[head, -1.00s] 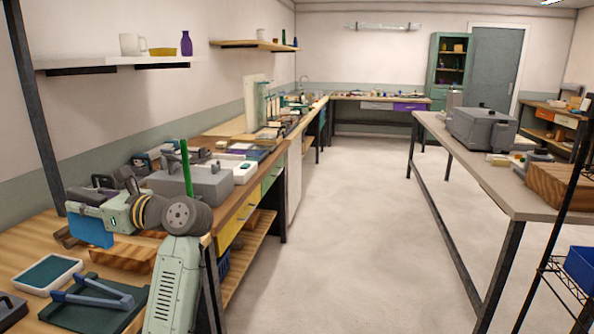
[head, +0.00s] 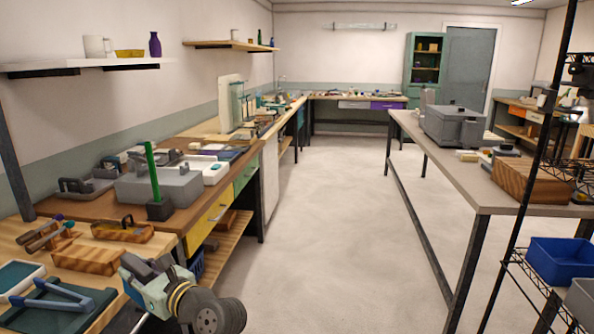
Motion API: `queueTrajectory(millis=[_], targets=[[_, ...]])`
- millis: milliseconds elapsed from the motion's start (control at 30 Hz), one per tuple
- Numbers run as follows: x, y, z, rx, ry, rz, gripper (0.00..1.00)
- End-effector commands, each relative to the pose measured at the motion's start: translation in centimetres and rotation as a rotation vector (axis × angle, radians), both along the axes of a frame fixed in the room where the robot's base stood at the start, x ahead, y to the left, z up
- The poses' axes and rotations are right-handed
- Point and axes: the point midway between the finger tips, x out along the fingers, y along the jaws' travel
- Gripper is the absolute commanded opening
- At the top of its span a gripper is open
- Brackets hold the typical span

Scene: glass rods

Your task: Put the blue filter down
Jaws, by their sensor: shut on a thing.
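The blue filter does not show now; a flat blue piece hung at my gripper a second ago. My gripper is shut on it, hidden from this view.
A wooden block (head: 88,257), a teal-lined tray (head: 20,275) and blue tongs (head: 50,302) lie on the near bench. A green rod (head: 152,170) stands in a dark holder (head: 160,209) by a grey box (head: 170,187). The floor (head: 330,240) to the right is clear.

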Motion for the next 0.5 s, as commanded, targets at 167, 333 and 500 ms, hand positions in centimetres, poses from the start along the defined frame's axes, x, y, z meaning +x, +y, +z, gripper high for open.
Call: queueTrajectory(millis=[167,333,500], targets=[[0.4,-4.1,-5.5,-0.008,0.003,-0.125,0.0],[0.9,-8.0,-10.3,-0.01,0.004,-0.243,0.0],[1.4,-12.5,-15.8,-0.011,0.007,-0.381,0.0]])
